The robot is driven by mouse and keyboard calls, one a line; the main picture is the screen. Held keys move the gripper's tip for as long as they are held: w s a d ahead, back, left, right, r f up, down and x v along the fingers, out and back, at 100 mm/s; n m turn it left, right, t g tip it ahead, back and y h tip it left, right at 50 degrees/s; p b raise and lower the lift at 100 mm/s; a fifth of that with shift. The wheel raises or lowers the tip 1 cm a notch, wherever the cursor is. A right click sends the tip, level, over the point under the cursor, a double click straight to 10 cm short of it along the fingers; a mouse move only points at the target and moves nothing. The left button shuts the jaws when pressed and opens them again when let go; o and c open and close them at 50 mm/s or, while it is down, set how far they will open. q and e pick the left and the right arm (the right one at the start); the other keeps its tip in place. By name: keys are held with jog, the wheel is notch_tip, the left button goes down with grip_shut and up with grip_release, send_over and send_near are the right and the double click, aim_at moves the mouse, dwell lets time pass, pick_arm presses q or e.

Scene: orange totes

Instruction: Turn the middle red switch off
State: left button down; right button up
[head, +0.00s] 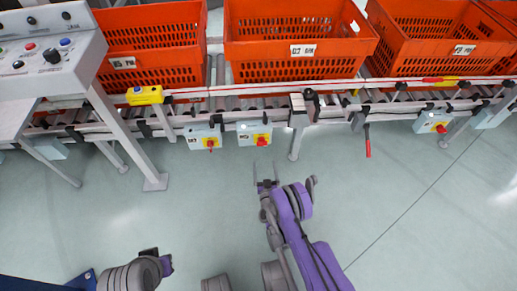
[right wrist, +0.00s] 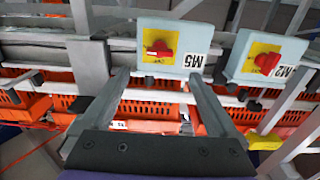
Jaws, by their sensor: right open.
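The middle red switch (head: 261,141) is a red knob on a yellow plate on a light grey box under the conveyor's front rail. Similar red switches show to its left (head: 210,144) and far to its right (head: 440,128). My right gripper (head: 264,167) is open and empty, below the middle switch in the head view and apart from it. No left fingers show.
Orange totes (head: 300,70) stand on the roller conveyor behind the switches. A control panel (head: 45,50) on a slanted stand is at the left. A red-handled lever (head: 367,140) hangs right of the middle switch. The floor in front is clear.

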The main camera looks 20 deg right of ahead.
aim_at(262, 142)
jog(key=w+d+b, duration=0.2)
jog(key=w, duration=0.8)
jog(key=shift+w, duration=0.25)
jog(key=c, duration=1.4)
jog(key=shift+n, duration=0.4)
jog(key=n, duration=1.7)
jog(key=shift+a, duration=0.15)
